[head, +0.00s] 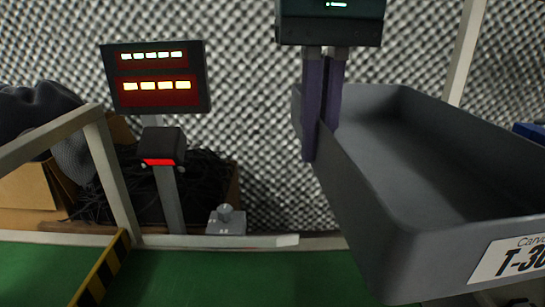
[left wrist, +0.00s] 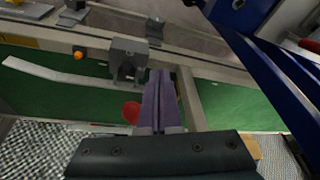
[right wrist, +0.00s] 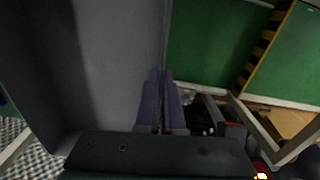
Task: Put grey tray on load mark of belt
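The grey tray (head: 430,150), with a white label reading "T-30" in part, is in the air at the right of the head view and runs past its edge. My right gripper (head: 320,145) is shut on its near-left wall, one finger on each side of the rim. In the right wrist view the tray (right wrist: 95,60) fills the left half beside the fingers (right wrist: 160,100). The green belt (head: 220,275) lies below, with a yellow-and-black striped bar (head: 100,270) across it. My left gripper (left wrist: 158,100) shows only in the left wrist view, fingers together, holding nothing visible.
A display (head: 157,78) with lit rows and a red-lit sensor box (head: 161,148) on a post stand behind the belt. A pale frame post (head: 112,180) rises at the left. A grey box with a knob (head: 227,220) sits by the belt rail.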

